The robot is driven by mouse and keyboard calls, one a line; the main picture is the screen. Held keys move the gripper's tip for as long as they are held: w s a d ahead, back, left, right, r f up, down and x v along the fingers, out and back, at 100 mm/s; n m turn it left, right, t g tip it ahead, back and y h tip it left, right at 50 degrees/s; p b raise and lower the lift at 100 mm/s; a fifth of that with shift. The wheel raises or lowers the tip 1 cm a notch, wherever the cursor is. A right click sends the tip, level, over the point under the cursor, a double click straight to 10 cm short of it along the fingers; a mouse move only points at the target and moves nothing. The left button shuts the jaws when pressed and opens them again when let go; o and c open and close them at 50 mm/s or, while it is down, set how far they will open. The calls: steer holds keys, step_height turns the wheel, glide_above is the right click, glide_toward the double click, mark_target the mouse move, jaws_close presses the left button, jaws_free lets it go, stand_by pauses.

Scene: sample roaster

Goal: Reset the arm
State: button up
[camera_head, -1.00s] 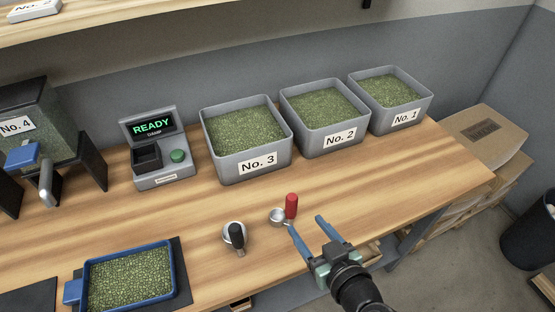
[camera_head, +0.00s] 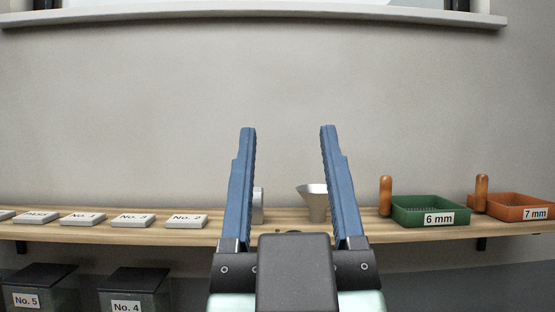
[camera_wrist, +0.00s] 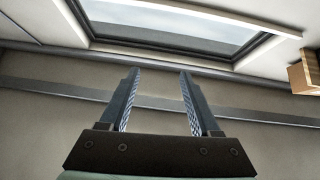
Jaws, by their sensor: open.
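My gripper (camera_head: 287,130) is raised in front of the head camera, with its two blue fingers pointing up and spread wide apart. Only the grey wall shows between the fingertips. In the wrist view the gripper (camera_wrist: 158,72) is also open and empty, facing the wall and a window. Its body hides part of the shelf and what lies below it.
A wooden shelf (camera_head: 130,230) carries white labelled plates, a metal funnel (camera_head: 314,200), a green 6 mm tray (camera_head: 430,211) and an orange 7 mm tray (camera_head: 515,208). Below are bins No. 5 (camera_head: 38,288) and No. 4 (camera_head: 138,288). A window ledge (camera_head: 250,15) runs above.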

steer(key=s+r, duration=0.1)
steer(key=s+a+r+t, duration=0.1)
steer(key=shift+s+r+m, duration=0.2)
steer(key=shift+r+m, duration=0.1)
stand_by(1.1)
